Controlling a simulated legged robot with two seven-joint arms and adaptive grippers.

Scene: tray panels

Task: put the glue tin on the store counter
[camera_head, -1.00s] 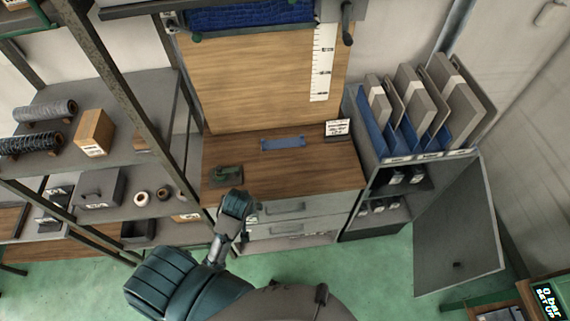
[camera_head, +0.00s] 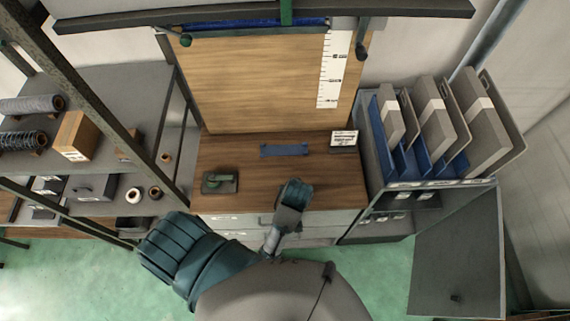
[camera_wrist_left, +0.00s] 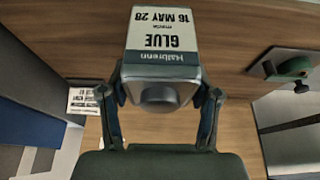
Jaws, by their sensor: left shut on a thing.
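In the left wrist view the glue tin (camera_wrist_left: 163,50), a box-shaped tin with a white label reading GLUE and a round grey cap, sits between the fingers of my left gripper (camera_wrist_left: 161,105). The gripper is shut on it. Brown wood of the counter shows behind the tin; I cannot tell how high the tin is above it. In the head view the wooden counter (camera_head: 250,180) is in the middle, and my left arm reaches to its front edge. The tin and left fingertips are hidden there. My right gripper is not in view.
A blue strip (camera_head: 284,150) and a small sign (camera_head: 343,140) are at the counter's back. A green-handled device (camera_head: 220,181) is at its left. A blue rack of grey panels (camera_head: 425,125) stands right, above an open grey door (camera_head: 455,250). Shelves (camera_head: 95,95) stand left.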

